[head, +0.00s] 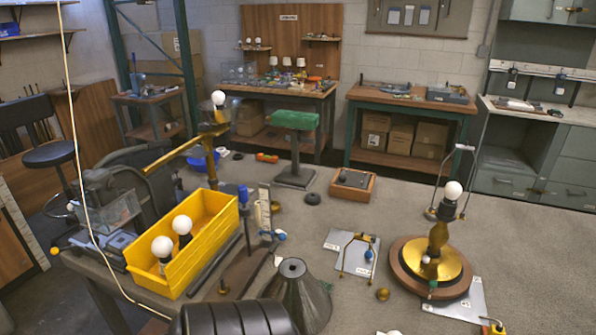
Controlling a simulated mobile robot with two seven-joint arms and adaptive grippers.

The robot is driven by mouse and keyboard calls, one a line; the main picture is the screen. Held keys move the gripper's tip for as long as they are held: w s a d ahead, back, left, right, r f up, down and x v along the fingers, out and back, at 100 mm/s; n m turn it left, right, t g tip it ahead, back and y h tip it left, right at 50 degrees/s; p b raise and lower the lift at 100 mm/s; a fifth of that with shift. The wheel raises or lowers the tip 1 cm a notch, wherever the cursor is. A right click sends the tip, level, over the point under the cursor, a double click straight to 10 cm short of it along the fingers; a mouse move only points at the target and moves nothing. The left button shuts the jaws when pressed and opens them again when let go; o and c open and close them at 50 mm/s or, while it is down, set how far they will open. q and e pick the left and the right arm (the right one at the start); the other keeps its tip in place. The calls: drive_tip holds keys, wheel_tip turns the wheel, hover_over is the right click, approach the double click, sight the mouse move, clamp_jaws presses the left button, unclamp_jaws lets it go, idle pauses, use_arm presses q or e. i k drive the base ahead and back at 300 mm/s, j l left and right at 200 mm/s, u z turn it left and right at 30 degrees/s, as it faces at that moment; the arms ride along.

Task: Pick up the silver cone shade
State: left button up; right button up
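A grey metallic cone shade (297,300) stands near the front edge of the view, left of centre. Its narrow end with a round opening points up, and it looks upright. Its lower front left side is hidden behind a black ribbed cylinder (235,319), which I cannot identify. I see neither of my grippers in the head view, and nothing visibly holds the shade.
A yellow bin (200,242) with white bulbs stands left of the shade. A lamp with a round wooden base (398,270) stands to the right. A plate with a brass frame (350,253) lies between, and a small brass knob (383,294) lies right of the shade.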

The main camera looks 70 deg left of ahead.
sight(308, 303)
drive_tip(key=k+u, duration=0.1)
drive_tip(key=u, duration=2)
